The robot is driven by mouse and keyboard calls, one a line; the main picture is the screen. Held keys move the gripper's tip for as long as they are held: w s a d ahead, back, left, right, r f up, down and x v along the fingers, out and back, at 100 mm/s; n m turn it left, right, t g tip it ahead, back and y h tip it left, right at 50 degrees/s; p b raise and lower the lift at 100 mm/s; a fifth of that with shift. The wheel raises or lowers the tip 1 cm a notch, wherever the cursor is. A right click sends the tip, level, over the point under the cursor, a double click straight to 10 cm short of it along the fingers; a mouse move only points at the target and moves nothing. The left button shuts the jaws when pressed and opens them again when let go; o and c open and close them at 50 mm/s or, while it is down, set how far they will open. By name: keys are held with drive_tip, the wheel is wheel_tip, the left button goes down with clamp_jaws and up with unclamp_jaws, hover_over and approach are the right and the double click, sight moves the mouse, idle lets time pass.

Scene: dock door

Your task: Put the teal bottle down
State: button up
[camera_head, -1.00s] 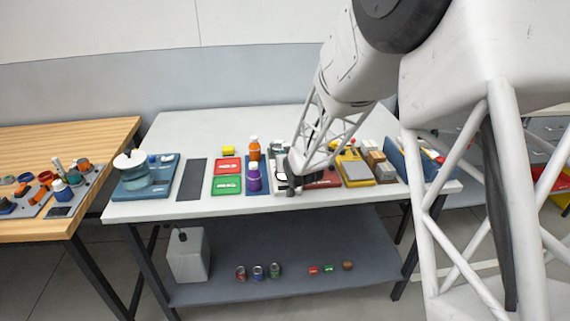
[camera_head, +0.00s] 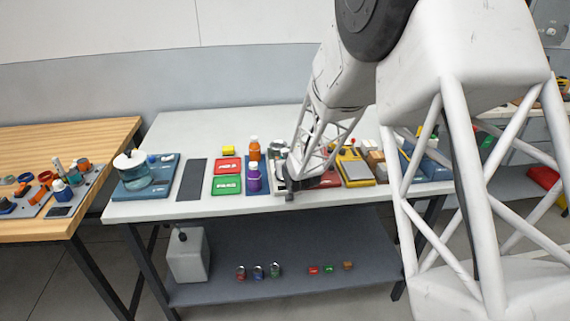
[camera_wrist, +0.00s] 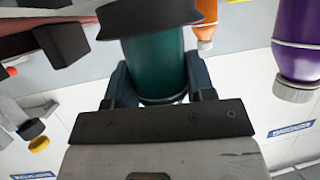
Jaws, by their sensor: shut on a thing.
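The teal bottle (camera_wrist: 158,66) is between the two fingers of my gripper (camera_wrist: 157,80) in the wrist view. The gripper is shut on it. A dark round part covers the bottle's far end in that view. In the head view my gripper (camera_head: 292,186) is low at the front of the white table (camera_head: 225,207), right of the purple bottle. The teal bottle cannot be made out there, and I cannot tell whether it touches a surface.
A purple bottle (camera_head: 254,181) and an orange bottle (camera_head: 254,152) stand on a blue mat left of my gripper. Red (camera_head: 228,166) and green (camera_head: 227,185) trays lie further left. A dark red item (camera_head: 328,179) and a yellow device (camera_head: 354,168) are to the right.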

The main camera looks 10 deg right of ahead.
drive_tip(key=shift+f, duration=0.15)
drive_tip(key=o, duration=1.1)
drive_tip(key=shift+s, duration=0.1)
drive_tip(key=shift+v, duration=3.85)
drive_tip(key=shift+a, duration=0.15)
